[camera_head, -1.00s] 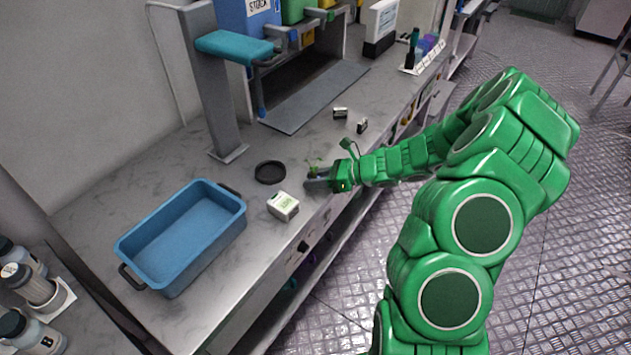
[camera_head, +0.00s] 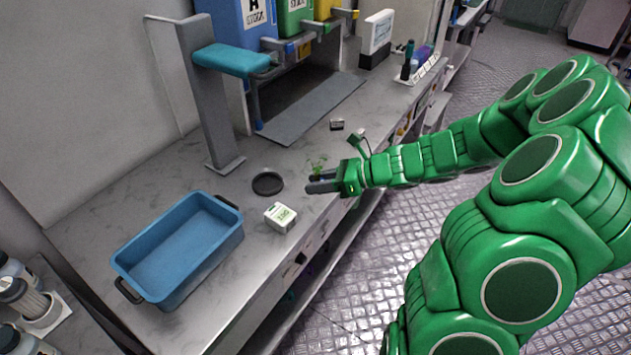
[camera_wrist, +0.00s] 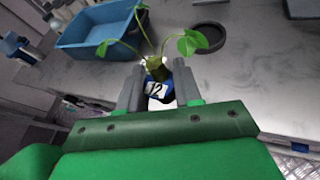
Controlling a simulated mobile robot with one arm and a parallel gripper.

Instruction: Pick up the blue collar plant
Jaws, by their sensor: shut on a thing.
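The blue collar plant (camera_wrist: 158,90) is between the two fingers of my gripper (camera_wrist: 159,92) in the wrist view. It has green leaves on thin stems and a blue collar with a white label reading 12. In the head view, the leaves of the plant (camera_head: 317,163) show just above my gripper (camera_head: 318,184), which is shut on it over the front part of the counter. The fingers hide most of the plant's base there. I cannot tell from the head view how far the plant is above the counter.
A blue tub (camera_head: 180,247) and a round black dish (camera_head: 267,183) stand left on the counter. A small white box with green digits (camera_head: 280,217) sits near the front edge. A grey post with a teal arm (camera_head: 232,60) rises behind. A small dark block (camera_head: 337,124) lies beyond.

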